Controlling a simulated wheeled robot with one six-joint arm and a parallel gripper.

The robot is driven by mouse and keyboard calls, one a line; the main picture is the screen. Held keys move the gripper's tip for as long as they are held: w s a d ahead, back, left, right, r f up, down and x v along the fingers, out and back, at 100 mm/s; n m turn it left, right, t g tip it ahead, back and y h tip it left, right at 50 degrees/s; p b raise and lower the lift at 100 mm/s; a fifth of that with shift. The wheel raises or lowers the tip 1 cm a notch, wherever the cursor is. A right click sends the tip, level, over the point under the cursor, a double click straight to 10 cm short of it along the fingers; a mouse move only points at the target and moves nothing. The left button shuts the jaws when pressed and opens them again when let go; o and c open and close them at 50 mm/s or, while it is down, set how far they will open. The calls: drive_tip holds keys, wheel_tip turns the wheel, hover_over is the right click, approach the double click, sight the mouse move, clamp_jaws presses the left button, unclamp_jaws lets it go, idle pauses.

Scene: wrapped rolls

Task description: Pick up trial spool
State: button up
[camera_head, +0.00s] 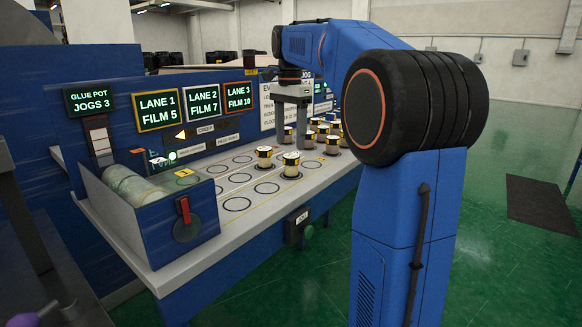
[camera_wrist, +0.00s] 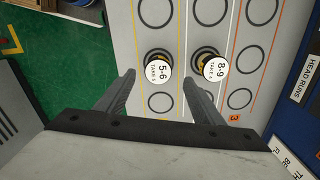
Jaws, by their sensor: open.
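Several short spools with white tops and dark-and-yellow bands stand upright on the pale bench. Two stand apart from the others, a left one (camera_head: 264,156) and a right one (camera_head: 290,164). The rest form a cluster (camera_head: 322,132) farther back, partly behind my arm. The wrist view shows two spools on marked circles, one labelled 5-6 (camera_wrist: 158,72) and one labelled 8-9 (camera_wrist: 215,69); their smaller print is hard to read. No spool is marked "trial". My gripper (camera_head: 292,128) is open and empty, pointing down above the bench. Its fingers (camera_wrist: 160,82) show below the two spools in the wrist view.
Screens read GLUE POT JOGS 3 (camera_head: 90,99), LANE 1 FILM 5 (camera_head: 157,110), LANE 2 FILM 7 (camera_head: 202,99) and LANE 3 FILM 10 (camera_head: 237,96). Several bench circles (camera_head: 237,204) are empty.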

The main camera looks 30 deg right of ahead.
sight(291, 156)
drive_tip(key=shift+s+f, duration=0.15)
drive_tip(key=shift+f, duration=3.2)
drive_tip(key=c, duration=1.3)
